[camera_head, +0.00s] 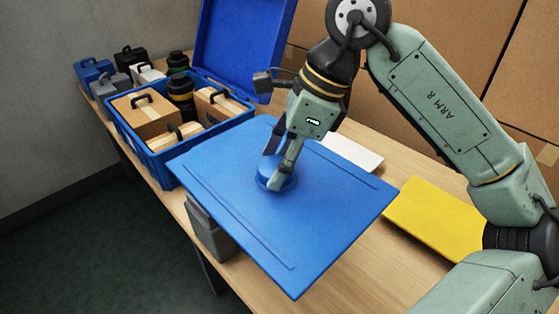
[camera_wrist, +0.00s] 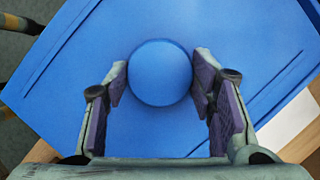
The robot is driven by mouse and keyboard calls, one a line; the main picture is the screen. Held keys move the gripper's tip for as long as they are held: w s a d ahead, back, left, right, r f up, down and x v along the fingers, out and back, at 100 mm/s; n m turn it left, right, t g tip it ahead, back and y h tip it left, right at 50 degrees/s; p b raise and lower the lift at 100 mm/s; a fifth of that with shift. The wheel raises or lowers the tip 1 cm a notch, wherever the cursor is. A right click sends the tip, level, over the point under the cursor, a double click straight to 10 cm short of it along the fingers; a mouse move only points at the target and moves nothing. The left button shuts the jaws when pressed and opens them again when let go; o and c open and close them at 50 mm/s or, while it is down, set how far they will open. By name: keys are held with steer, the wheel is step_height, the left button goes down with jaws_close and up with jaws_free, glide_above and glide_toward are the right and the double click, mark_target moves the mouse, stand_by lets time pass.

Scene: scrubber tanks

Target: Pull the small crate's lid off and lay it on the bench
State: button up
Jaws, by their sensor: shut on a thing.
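The blue lid (camera_head: 330,215) is a flat panel with a round knob in its middle. My gripper (camera_head: 280,172) is shut on that knob, with one finger on each side of it. The knob (camera_wrist: 160,72) also shows between my fingers in the wrist view. The lid is tilted in the picture and appears held above the bench (camera_head: 285,284), covering much of it. A blue crate (camera_head: 150,165) stands open at the left, with brown cartons and a dark canister inside. The lid is clear of most of its opening, near its right corner.
A grey case (camera_head: 212,232) is partly hidden under the lid. A yellow panel (camera_head: 437,218) and a white sheet (camera_head: 350,152) lie on the bench to the right. A raised blue panel (camera_head: 243,45) stands behind the crate. Small cases (camera_head: 95,70) sit at the far left.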

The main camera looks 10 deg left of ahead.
mark_target(268, 166)
steer(key=shift+r+p, duration=0.85)
steer(key=shift+r, duration=0.75)
